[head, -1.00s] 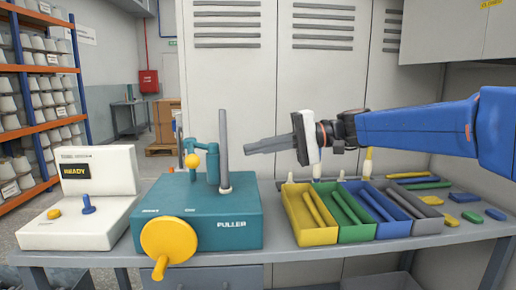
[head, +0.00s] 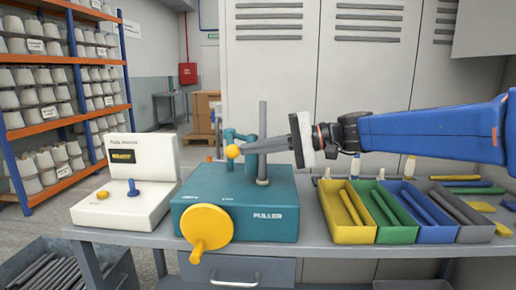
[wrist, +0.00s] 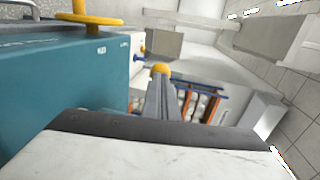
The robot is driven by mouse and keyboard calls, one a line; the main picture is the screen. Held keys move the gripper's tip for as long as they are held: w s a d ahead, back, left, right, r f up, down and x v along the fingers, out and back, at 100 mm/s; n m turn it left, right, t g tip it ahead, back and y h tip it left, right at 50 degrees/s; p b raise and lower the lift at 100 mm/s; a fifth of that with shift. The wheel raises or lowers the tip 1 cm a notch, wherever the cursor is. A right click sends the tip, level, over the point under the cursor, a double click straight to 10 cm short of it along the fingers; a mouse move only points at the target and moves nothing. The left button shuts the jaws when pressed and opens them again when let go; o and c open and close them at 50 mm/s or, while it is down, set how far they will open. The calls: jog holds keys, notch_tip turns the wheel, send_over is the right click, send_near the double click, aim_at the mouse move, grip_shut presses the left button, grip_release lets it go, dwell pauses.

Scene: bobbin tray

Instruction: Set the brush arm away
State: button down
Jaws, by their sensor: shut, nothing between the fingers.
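The brush arm (head: 229,134) is a small teal bent arm with a yellow ball knob (head: 233,151). It stands on the teal puller box (head: 240,205), just left of the upright grey spindle (head: 263,130). My gripper (head: 243,149) is shut and empty. It reaches in from the right across the spindle, with its tips right beside the knob. In the wrist view the knob (wrist: 160,68) sits just beyond the fingertips (wrist: 161,82); I cannot tell whether they touch. The gripper hides part of the brush arm and spindle.
A yellow crank wheel (head: 206,228) is on the puller's front. A white control box (head: 125,190) with a blue lever stands to the left. Yellow, green, blue and grey trays (head: 350,233) of sticks stand to the right. A bin of rods (head: 60,275) is low at left.

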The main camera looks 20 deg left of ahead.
jog(key=shift+s+a, duration=0.1)
jog(key=shift+s+a+m+t, duration=0.6)
jog(key=shift+s+a+t, duration=0.1)
jog(key=shift+t, duration=0.1)
jog(key=s+a+m+t, duration=0.1)
jog(key=s+a+t, duration=0.1)
jog(key=a, duration=0.6)
jog(key=shift+s+a+m+t, duration=0.3)
jog(key=shift+s+a+m, duration=0.1)
jog(key=shift+s, duration=0.2)
jog(key=shift+a+r, duration=0.15)
jog(key=shift+r, duration=0.1)
